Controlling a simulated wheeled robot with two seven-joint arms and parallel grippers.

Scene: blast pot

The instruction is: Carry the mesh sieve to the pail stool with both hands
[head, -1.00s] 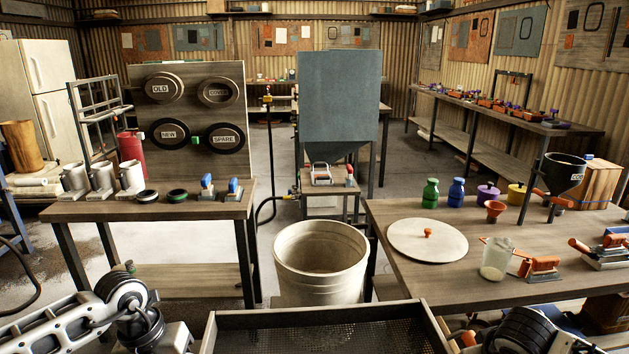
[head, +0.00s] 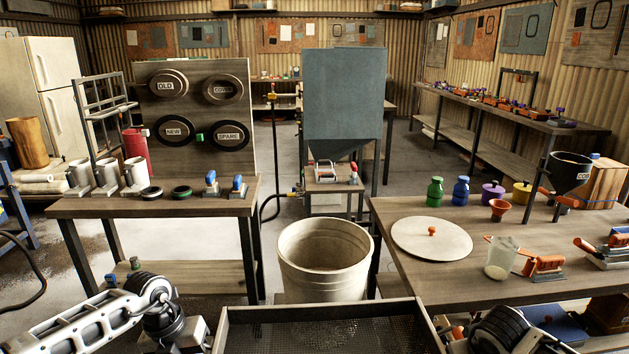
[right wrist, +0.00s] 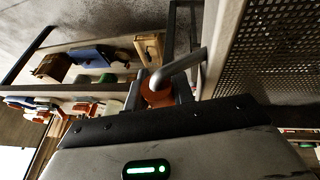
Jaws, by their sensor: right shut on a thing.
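The mesh sieve (head: 320,312), a shallow tray with a grey-brown rim and dark mesh floor, is at the bottom centre of the head view, cut off by the lower edge. Its mesh and rim also show in the right wrist view (right wrist: 285,45). My right gripper (right wrist: 160,88) is shut on an orange grip on the sieve's bent metal handle. My left arm reaches in at the lower left of the head view, but its fingertips and any hold on the sieve are hidden. A whitish round pail (head: 325,262), open at the top, stands just beyond the sieve's far rim.
A left workbench (head: 150,205) holds mugs, rings and small tools. A right workbench (head: 400,205) holds a round white lid (head: 432,246), jars, a clear cup and orange-handled tools. A grey hopper (head: 342,95) stands behind the pail. The benches flank the pail closely.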

